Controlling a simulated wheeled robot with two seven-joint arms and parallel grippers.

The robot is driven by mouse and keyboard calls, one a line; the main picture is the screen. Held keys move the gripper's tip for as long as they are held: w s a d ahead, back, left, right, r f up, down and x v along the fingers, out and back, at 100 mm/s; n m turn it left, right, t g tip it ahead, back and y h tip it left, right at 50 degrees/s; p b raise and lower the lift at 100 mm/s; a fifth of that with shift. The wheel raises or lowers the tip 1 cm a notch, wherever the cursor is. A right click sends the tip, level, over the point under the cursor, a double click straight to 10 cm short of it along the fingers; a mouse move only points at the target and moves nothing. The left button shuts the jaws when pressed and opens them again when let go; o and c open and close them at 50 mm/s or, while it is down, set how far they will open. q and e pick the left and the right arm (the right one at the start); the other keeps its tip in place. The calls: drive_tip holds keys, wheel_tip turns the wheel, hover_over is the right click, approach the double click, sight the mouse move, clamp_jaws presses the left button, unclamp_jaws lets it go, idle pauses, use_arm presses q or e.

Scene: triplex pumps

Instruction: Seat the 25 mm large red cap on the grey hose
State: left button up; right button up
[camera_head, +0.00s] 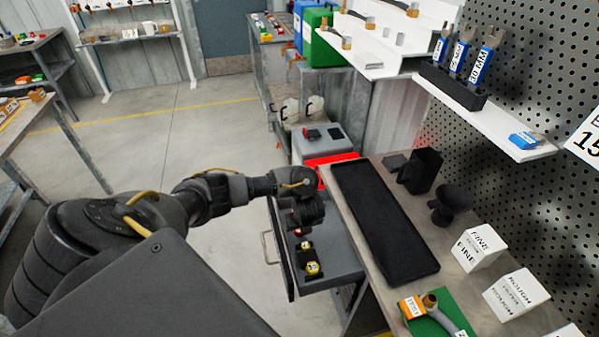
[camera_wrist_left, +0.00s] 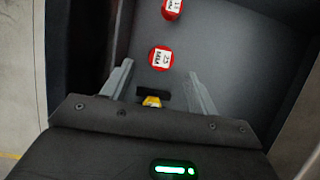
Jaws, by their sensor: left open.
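A red cap (camera_wrist_left: 160,58) with a white label reading 25 lies in the open drawer, between and just beyond my left fingertips in the left wrist view. A second red cap (camera_wrist_left: 172,9) lies farther along the drawer. My left gripper (camera_wrist_left: 160,70) is open and empty above the drawer; in the head view it (camera_head: 305,215) points down and hides part of the contents. The grey hose (camera_head: 449,320) lies on a green mat (camera_head: 432,297) on the bench, with a brass end and an orange label. My right gripper is not in view.
Yellow caps (camera_head: 313,268) sit in the near part of the drawer (camera_head: 335,265). A long black tray (camera_head: 385,215) covers the bench beside it. Black holders and white blocks (camera_head: 479,247) stand along the pegboard side. Open floor lies left of the drawer.

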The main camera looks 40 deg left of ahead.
use_arm(q)
drive_tip(key=b+x, duration=0.1)
drive_tip(key=x, duration=0.3)
drive_tip(key=shift+w+f+b, duration=0.1)
drive_tip(key=shift+b, duration=0.3)
drive_tip(key=shift+w+a+f, duration=0.1)
drive_tip(key=shift+a+f, duration=0.05)
drive_tip(key=shift+f, duration=0.2)
drive_tip(key=c, duration=1)
wheel_tip(320, 180, up, 10)
drive_tip(key=p, duration=0.6)
drive_tip(key=shift+r, duration=0.1)
drive_tip(key=shift+c, duration=0.2)
drive_tip(key=shift+w, duration=0.1)
